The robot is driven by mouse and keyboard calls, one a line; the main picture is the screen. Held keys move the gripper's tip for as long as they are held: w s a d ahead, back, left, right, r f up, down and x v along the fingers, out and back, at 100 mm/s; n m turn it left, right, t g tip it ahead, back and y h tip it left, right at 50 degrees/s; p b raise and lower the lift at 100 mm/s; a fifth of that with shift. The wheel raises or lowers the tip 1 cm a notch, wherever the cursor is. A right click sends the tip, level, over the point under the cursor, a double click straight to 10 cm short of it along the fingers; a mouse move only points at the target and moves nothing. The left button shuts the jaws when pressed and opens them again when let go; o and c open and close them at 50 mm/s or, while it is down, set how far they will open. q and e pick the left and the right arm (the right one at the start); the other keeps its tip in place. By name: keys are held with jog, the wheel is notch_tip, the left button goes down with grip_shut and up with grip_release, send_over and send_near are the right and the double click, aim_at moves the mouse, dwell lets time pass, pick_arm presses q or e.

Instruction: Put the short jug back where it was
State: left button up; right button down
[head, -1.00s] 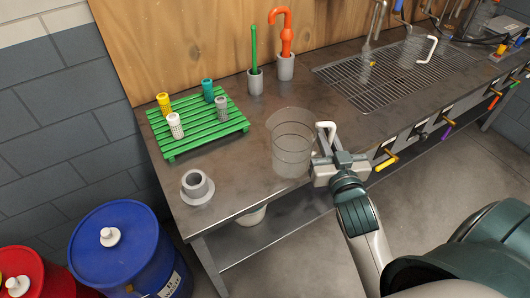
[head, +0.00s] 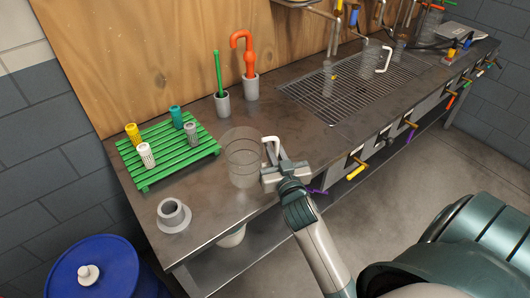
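A clear see-through jug (head: 243,160) with a white handle (head: 271,148) is upright over the front part of the metal bench, right of the green rack. My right gripper (head: 272,170) is shut on its handle at the jug's right side. Whether the jug's base touches the bench is hard to tell. Another clear jug with a white handle (head: 384,61) stands at the far end of the drain grate (head: 345,95). Its glass body is hard to make out. My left gripper is not in view.
A green slatted rack (head: 167,155) holds several small bottles. A grey flanged piece (head: 173,215) sits at the bench's front left. Grey cups with a green tool (head: 218,75) and an orange tool (head: 243,50) stand behind. Clear bench lies between the jug and the grate.

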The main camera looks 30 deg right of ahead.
jog(key=w+f, duration=0.2)
jog(key=w, duration=0.1)
jog(key=shift+a, duration=0.15)
notch_tip(320, 180, down, 4)
jog(key=shift+r+p, duration=0.2)
jog(key=shift+p, duration=0.3)
jog(key=shift+f, duration=0.15)
jog(key=shift+f, duration=0.1)
jog(key=c, duration=1.8)
grip_release()
